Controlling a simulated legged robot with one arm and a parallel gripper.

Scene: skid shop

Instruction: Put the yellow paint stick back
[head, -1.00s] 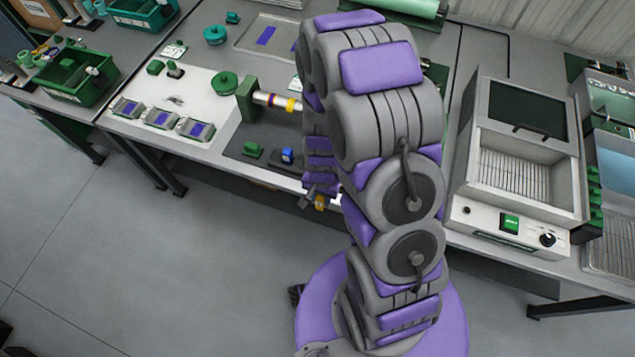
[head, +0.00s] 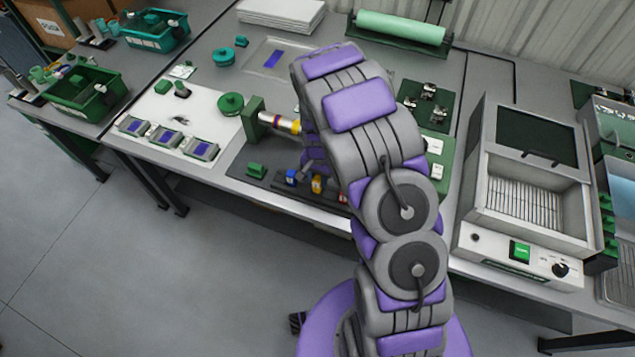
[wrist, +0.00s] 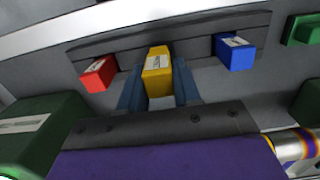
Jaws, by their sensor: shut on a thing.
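The yellow paint stick (wrist: 158,75) is between the two blue-grey fingers of my gripper (wrist: 158,92), which is shut on it. In the wrist view it lines up with a dark rack (wrist: 170,35), between the red stick (wrist: 98,74) and the blue stick (wrist: 234,52). The yellow stick (head: 316,184) also shows in the head view, beside the blue stick (head: 291,177). The red one is mostly hidden there by my arm. I cannot tell whether the yellow stick is fully seated in the rack.
A green stand with a banded metal cylinder (head: 278,122) is close to my arm. A small green block (head: 257,170) sits left of the sticks. A grey machine with a grille (head: 520,190) stands right. Floor in front of the bench is clear.

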